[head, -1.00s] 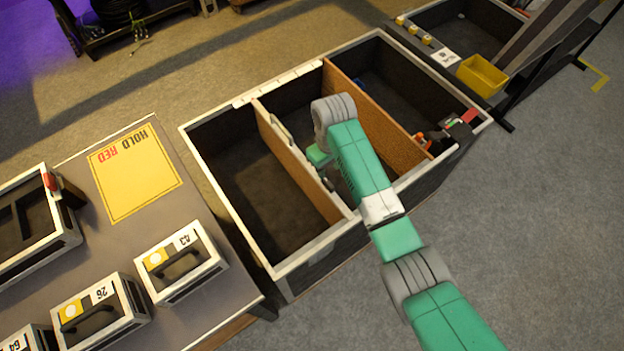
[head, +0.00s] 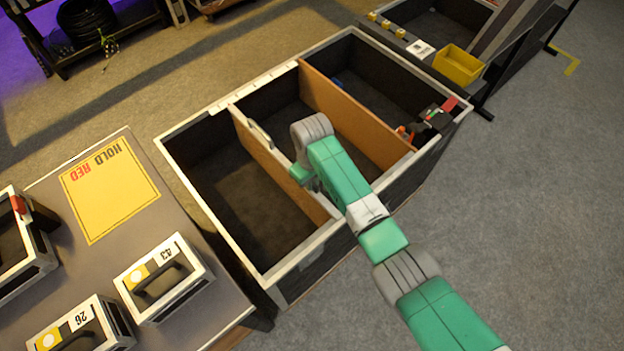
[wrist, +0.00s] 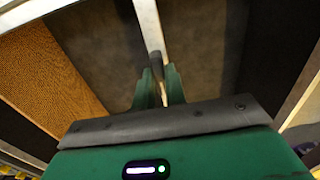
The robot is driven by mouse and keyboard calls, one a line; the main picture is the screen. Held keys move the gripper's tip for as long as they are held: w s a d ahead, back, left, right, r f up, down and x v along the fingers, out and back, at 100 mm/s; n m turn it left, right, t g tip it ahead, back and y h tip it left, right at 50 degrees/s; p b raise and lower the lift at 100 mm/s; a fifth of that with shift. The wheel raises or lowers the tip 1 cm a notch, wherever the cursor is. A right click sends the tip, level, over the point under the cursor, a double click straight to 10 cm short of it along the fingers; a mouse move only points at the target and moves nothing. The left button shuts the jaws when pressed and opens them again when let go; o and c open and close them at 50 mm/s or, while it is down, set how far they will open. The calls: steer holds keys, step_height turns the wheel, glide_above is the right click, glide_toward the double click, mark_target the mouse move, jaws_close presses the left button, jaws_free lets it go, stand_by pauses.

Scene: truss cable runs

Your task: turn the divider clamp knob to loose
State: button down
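The dark open crate (head: 215,112) has a pale rim and two wooden dividers across it. The left divider (head: 275,165) carries a pale bar-like piece near its far end. In the wrist view the pale top edge of a divider (wrist: 148,24) runs towards my gripper (wrist: 158,70). A small dark upright piece, apparently the clamp knob (wrist: 157,62), shows at the gap between my two green fingertips. The fingers are slightly apart; whether they touch the knob is unclear. In the head view my arm hides most of the gripper and the knob.
The right divider (head: 350,110) stands close to my arm. A black and red item (head: 437,117) sits at the crate's right end. A grey table (head: 190,215) with a yellow sheet (head: 108,190) and several handled cases is at left. A yellow bin (head: 458,65) stands behind right.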

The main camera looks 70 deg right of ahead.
steer(key=shift+r+p, duration=0.1)
steer(key=shift+p, duration=0.25)
steer(key=n+p, duration=0.2)
steer(key=n, duration=0.1)
steer(key=shift+r, duration=0.1)
steer(key=n+p, duration=0.2)
steer(key=n, duration=0.3)
steer(key=shift+n+p, duration=0.4)
steer(key=n+p, duration=0.1)
steer(key=n, duration=0.3)
steer(key=shift+n, duration=0.3)
steer(key=shift+f+n+p, duration=0.2)
steer(key=shift+n+p, duration=0.1)
steer(key=shift+n, duration=1.9)
steer(key=c, duration=1.4)
jaws_free()
steer(key=shift+c, duration=0.2)
steer(key=shift+r, duration=0.1)
